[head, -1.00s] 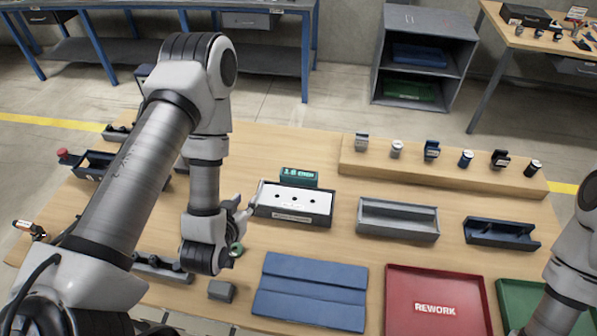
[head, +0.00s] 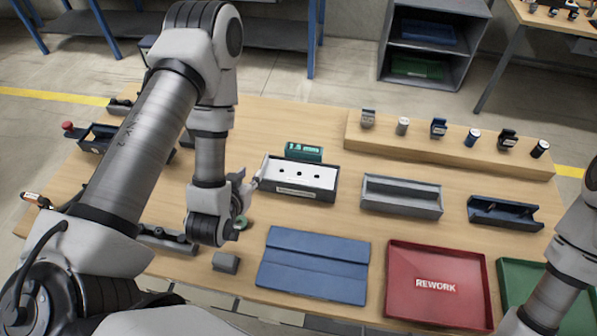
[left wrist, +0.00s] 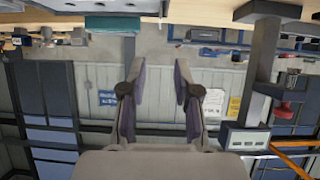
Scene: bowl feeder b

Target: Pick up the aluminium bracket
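I cannot pick out the aluminium bracket with certainty. A small grey piece (head: 368,118) stands at the left end of the wooden ledge, and a small grey block (head: 226,262) lies near the table's front; both are too small to identify. My left gripper (head: 252,181) is above the table, just left of the black-framed white tray (head: 302,178). The left wrist view shows its two fingers (left wrist: 158,88) apart with nothing between them. My right arm enters at the right edge; its gripper is out of view.
The wooden ledge (head: 440,155) carries several small parts. A grey tray (head: 401,207), a navy tray (head: 503,212), a blue mat (head: 314,265), a red REWORK tray (head: 436,263) and a green tray (head: 518,284) lie on the table. Dark fixtures sit at left, partly behind my arm.

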